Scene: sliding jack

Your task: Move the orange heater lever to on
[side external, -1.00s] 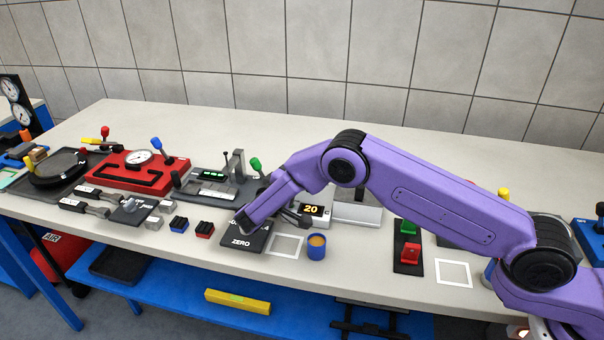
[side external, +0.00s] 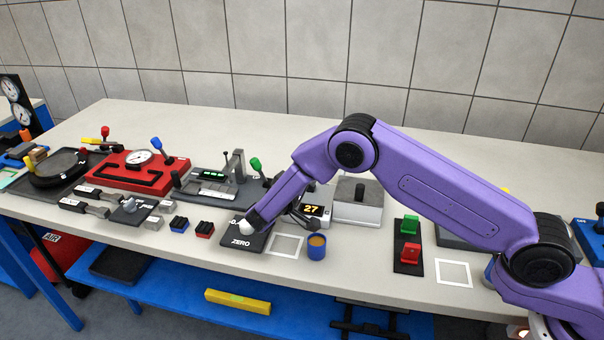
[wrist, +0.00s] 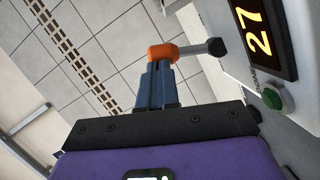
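The heater's display (wrist: 260,30) reads 27 in yellow digits. The same display (side external: 311,210) shows in the side view. There, my arm hides most of the lever and fingers.
A green button (wrist: 276,97) is on the heater below its display. A blue cup (side external: 316,247) stands in front of the heater. A grey box with a black knob (side external: 360,205) is at its right. A black plate marked ZERO (side external: 243,241) lies left of it.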

